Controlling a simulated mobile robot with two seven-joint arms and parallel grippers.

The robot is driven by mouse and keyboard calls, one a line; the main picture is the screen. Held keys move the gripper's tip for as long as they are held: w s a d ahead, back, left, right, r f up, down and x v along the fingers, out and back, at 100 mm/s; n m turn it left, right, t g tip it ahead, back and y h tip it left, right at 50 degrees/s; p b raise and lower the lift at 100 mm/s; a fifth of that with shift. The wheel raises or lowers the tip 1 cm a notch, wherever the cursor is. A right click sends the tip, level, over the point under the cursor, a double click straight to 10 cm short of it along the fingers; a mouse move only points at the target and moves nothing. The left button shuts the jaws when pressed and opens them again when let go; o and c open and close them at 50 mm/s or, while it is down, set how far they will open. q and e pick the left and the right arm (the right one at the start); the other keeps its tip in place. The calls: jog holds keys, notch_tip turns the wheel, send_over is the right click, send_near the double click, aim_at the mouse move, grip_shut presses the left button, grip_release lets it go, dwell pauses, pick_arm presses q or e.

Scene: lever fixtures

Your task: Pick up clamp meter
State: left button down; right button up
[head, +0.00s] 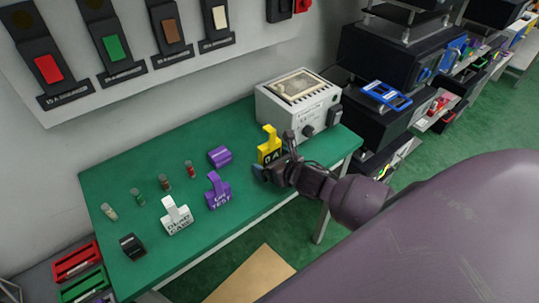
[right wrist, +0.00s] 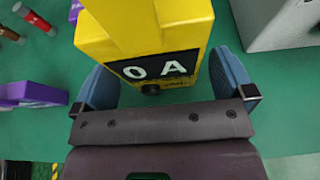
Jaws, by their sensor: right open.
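The yellow clamp meter (head: 268,150) stands near the right end of the green table, beside the grey box. In the right wrist view the yellow clamp meter (right wrist: 150,30) fills the upper middle, its dark face reading "0 A". My right gripper (head: 264,172) is at its front side. In the right wrist view the blue fingers of my right gripper (right wrist: 163,82) are open, one on each side of the meter's lower body. Whether they touch it I cannot tell. The gripper partly hides the meter in the head view. My left gripper is not in view.
A grey box with a dial (head: 302,106) stands close behind the meter.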

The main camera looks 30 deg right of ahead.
jog(key=shift+w+f, duration=0.2)
jog(key=shift+w, duration=0.15)
jog(key=c, duration=1.1)
